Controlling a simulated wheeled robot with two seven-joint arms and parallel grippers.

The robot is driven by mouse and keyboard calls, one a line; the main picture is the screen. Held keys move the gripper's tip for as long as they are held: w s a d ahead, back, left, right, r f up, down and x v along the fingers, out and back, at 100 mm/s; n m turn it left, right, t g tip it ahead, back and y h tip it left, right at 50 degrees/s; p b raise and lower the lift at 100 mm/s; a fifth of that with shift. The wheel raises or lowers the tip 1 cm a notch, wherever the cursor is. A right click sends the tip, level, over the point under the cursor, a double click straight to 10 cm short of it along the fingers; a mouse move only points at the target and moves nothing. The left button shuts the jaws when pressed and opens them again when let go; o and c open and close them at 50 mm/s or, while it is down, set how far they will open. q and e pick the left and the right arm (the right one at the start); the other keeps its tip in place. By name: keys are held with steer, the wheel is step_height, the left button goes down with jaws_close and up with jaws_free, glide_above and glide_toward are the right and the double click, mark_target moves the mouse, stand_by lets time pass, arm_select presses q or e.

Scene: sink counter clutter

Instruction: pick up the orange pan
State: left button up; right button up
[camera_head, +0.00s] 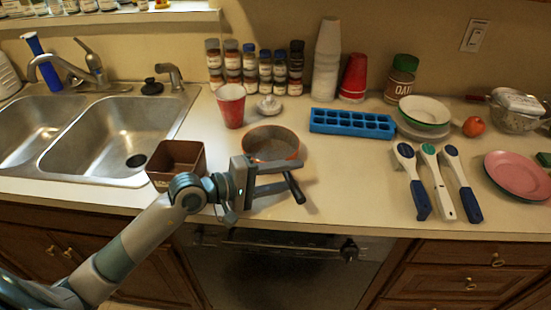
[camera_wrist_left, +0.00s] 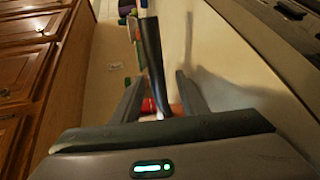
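The orange pan (camera_head: 270,143) is a round, shallow pan with an orange side, sitting on the counter near its front edge. Its dark handle (camera_head: 296,190) points toward the front edge. My left gripper (camera_head: 286,178) is in front of the pan at the handle, its fingers apart and pointing right. In the left wrist view the dark handle (camera_wrist_left: 152,60) shows in the gap between the two open fingers (camera_wrist_left: 160,98), with space on each side. A small red-orange patch shows low between the fingers; I cannot tell what it is. My right gripper is not in view.
A brown square container (camera_head: 176,158) stands close behind my left wrist, beside the sink (camera_head: 98,140). A red cup (camera_head: 231,106) stands behind the pan to the left.

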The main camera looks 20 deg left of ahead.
arm_select(q)
jaws_close()
steer(key=shift+r, duration=0.2)
stand_by(0.3)
